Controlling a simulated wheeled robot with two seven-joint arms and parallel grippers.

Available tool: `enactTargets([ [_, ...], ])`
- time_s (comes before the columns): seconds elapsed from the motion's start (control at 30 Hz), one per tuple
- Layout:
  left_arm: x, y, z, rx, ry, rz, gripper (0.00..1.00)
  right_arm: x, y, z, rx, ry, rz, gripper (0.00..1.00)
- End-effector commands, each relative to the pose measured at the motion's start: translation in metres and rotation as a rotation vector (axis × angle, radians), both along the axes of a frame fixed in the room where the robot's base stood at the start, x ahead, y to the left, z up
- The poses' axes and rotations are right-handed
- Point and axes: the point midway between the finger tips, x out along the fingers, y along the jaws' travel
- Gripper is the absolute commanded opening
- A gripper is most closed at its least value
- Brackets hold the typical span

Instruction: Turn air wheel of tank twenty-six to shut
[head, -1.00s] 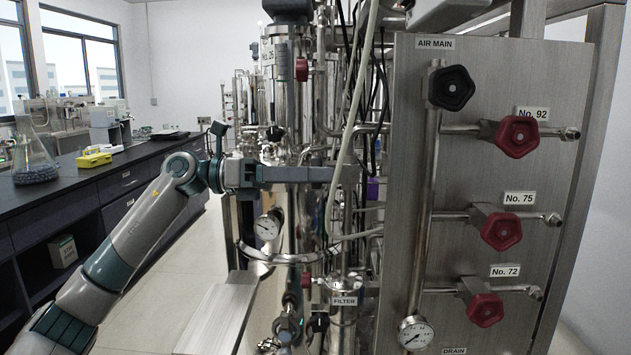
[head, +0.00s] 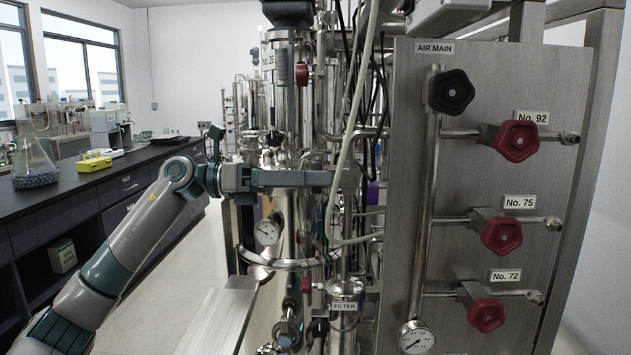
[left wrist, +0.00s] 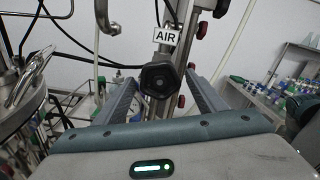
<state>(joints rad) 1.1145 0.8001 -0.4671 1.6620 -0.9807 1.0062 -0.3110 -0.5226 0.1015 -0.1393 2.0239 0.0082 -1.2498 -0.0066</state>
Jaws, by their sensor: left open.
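The tank (head: 293,115) with a sideways label (head: 268,59) that appears to read No. 26 stands at the centre of the head view. In the left wrist view a black air wheel (left wrist: 160,79) sits under an AIR label (left wrist: 166,37) on a metal post. It appears between the two fingers of my open left gripper, and I cannot tell whether they touch it. In the head view my left gripper (head: 333,179) reaches right across the front of the tank, and I cannot make out this wheel there. My right gripper is not in view.
A steel panel (head: 400,200) at the right carries a black AIR MAIN wheel (head: 451,91) and red wheels No. 92 (head: 517,141), No. 75 (head: 502,235) and No. 72 (head: 486,315). Hoses and pipes crowd the tank. A dark bench (head: 120,197) runs along the left.

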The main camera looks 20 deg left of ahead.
Motion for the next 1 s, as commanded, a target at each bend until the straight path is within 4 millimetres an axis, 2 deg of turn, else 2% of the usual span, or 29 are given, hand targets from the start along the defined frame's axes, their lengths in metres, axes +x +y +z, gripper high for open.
enactTargets([
  [0.17, -0.004, 0.018, -0.001, 0.001, 0.000, 0.003, 0.65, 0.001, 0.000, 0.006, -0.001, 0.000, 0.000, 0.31],
  [0.27, -0.008, 0.033, -0.002, 0.001, 0.002, 0.004, 0.65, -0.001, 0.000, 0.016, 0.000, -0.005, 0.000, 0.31],
  [0.8, -0.038, 0.134, -0.002, 0.000, 0.001, 0.003, 0.65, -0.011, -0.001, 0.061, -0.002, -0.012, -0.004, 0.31],
  [1.0, -0.044, 0.156, -0.001, 0.000, 0.001, 0.001, 0.65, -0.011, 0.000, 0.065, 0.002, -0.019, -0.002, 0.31],
])
